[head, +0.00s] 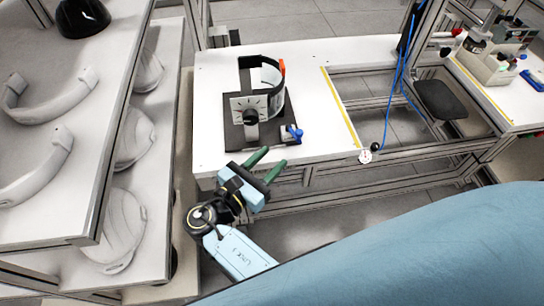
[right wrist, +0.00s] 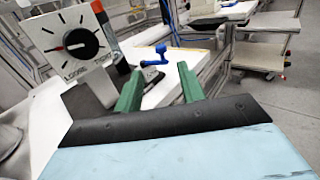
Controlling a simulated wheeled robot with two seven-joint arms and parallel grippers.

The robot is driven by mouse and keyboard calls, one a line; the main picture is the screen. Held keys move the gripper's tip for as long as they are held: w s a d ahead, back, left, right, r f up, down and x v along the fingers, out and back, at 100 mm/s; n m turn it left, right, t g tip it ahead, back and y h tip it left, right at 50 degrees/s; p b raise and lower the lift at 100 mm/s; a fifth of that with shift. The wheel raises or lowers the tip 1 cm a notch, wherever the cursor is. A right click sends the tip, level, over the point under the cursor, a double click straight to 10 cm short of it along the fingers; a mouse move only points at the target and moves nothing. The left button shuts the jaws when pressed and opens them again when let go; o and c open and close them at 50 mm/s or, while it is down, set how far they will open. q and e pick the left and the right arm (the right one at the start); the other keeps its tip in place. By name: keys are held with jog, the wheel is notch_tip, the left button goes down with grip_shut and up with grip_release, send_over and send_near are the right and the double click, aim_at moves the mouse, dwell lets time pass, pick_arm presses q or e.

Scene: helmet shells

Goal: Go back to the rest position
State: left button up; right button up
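My right gripper (head: 268,159) is in front of the white table (head: 218,78), near its front left edge. Its two green fingers are apart with nothing between them; they also show spread in the right wrist view (right wrist: 159,72). Beyond the fingers stands a test fixture with a dial plate (head: 248,108) on a black base (head: 233,134). The dial (right wrist: 82,43) is at upper left in the right wrist view. A blue-handled clamp (head: 294,133) sits at the base's right corner, apart from the fingers. My left gripper is not in view.
A shelf rack (head: 120,95) at left holds several white helmet shells (head: 122,222) and a black helmet (head: 82,17). A round gauge (head: 365,156) is at the table frame's front right. A second table (head: 490,85) with bottles is at far right.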

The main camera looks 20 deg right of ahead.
dwell(0.3)
jog(key=s+d+f+m+g+y, duration=0.1)
jog(key=s+f+y, duration=0.25)
jog(key=f, duration=0.65)
jog(key=s+d+f+m+g+y, duration=0.1)
jog(key=s+f+y, duration=0.25)
jog(key=f, duration=0.65)
jog(key=s+d+f+m+g+y, duration=0.15)
jog(key=s+f, duration=0.25)
jog(key=f, duration=0.6)
jog(key=s+d+f+m+g+y, duration=0.1)
jog(key=s+f+m, duration=0.3)
jog(key=s, duration=0.4)
jog(key=s+d+f+m+g+y, duration=0.1)
jog(key=s+d+f+m+y, duration=0.2)
jog(key=s+m, duration=0.4)
jog(key=s+d+f+m+g+y, duration=0.1)
jog(key=s+d+f+m+y, duration=0.1)
jog(key=s+f+m, duration=0.4)
jog(key=s+y, duration=0.1)
jog(key=s, duration=0.2)
jog(key=shift+s+d+f+g, duration=0.2)
jog(key=shift+d+f+g, duration=0.1)
jog(key=shift+d+g, duration=0.05)
